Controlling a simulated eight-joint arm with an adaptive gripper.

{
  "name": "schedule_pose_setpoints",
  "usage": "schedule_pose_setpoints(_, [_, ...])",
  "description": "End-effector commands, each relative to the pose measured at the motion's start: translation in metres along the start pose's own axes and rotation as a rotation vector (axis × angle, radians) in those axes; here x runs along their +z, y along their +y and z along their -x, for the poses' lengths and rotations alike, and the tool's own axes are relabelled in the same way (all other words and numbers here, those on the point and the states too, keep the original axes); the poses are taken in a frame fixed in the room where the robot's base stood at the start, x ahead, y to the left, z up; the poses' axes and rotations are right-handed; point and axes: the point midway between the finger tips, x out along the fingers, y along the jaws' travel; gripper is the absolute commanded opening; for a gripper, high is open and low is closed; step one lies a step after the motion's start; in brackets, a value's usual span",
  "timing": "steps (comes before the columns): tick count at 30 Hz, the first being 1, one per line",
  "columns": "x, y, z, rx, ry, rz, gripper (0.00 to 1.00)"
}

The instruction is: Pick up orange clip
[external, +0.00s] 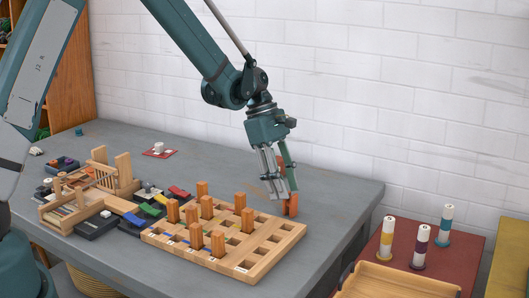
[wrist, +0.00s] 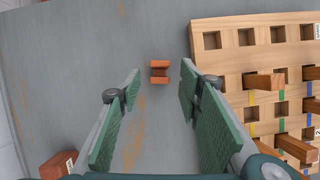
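The orange clip (wrist: 160,72) is a small orange-brown piece shaped like an H, lying on the grey table. In the wrist view it sits ahead of my gripper (wrist: 158,100), roughly centred in the gap between the green-padded fingers. The fingers are apart with nothing between them. In the external view my gripper (external: 282,188) points down over the table beyond the pegboard. An orange piece (external: 292,205), which looks like the clip, shows at the fingertips, partly hidden by them. I cannot tell whether they touch.
A wooden pegboard (wrist: 238,38) with upright brown pegs lies right of the clip in the wrist view. A brown block (wrist: 58,165) is at lower left. Wooden trays and coloured pieces (external: 100,195) fill the table's left.

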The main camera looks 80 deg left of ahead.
Motion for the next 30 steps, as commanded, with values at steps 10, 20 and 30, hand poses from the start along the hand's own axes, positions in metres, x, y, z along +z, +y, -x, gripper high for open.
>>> schedule_pose_setpoints(10, [-0.001,0.001,-0.021,0.000,0.000,-0.001,0.35])
schedule_pose_setpoints(20, [-0.001,0.001,-0.051,0.000,0.000,-0.001,0.35])
schedule_pose_setpoints(30, [-0.001,0.000,-0.052,0.000,0.000,0.000,0.35])
